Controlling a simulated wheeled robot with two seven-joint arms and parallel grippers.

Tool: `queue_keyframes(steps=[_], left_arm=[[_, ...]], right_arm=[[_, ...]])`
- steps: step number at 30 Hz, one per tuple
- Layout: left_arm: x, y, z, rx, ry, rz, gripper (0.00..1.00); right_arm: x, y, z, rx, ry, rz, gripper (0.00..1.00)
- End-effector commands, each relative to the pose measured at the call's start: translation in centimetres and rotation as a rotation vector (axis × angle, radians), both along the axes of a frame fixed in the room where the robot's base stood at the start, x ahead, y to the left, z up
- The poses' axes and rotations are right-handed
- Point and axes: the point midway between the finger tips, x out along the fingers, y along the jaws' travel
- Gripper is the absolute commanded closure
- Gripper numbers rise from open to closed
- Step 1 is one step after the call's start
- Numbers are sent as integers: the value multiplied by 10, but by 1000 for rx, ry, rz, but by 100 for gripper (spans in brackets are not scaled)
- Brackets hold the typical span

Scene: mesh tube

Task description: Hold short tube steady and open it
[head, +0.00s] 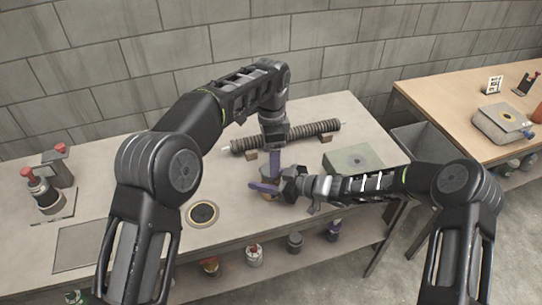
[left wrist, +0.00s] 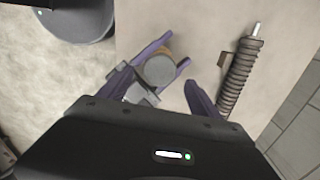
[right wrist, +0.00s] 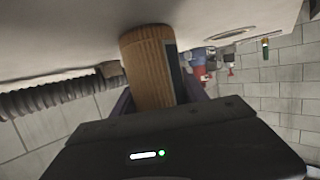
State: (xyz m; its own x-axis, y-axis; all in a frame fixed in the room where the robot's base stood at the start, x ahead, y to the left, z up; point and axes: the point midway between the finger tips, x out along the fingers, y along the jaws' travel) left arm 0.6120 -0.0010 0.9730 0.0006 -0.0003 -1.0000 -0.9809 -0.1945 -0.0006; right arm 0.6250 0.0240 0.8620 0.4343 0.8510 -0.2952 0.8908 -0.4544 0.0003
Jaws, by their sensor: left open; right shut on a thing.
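The short tube (right wrist: 148,70) is a tan ribbed cylinder with a dark stripe, seen close in the right wrist view. My right gripper (head: 266,187) is shut on it from the side, near the table's front. Its round grey cap (left wrist: 160,71) faces up in the left wrist view. My left gripper (head: 275,164) points down over the tube. It is open, with one purple finger on each side of the cap, apart from it on the right side; contact on the left side cannot be told. In the head view the grippers mostly hide the tube.
A long dark ribbed tube (head: 318,128) lies on supports at the back of the table (head: 120,165). A greenish box (head: 350,159) stands to the right, a round black pad (head: 202,214) to the left. A lower shelf holds several jars.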

Motion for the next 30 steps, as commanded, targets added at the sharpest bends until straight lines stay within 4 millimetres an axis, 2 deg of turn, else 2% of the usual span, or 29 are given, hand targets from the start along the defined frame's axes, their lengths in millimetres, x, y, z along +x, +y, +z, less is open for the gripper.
queue_keyframes(steps=[4,8,12,18,30], left_arm=[[-1,-8,6,18,-19,-15,27],[3,-5,19,35,-34,-41,27],[4,1,33,24,-22,-162,27],[0,0,35,-1,-1,-275,27],[0,1,32,0,2,-275,27]], right_arm=[[0,0,0,0,0,0,100],[0,0,0,0,0,0,100],[0,0,0,0,0,0,100],[0,0,0,0,0,0,100],[0,0,0,0,0,0,100]])
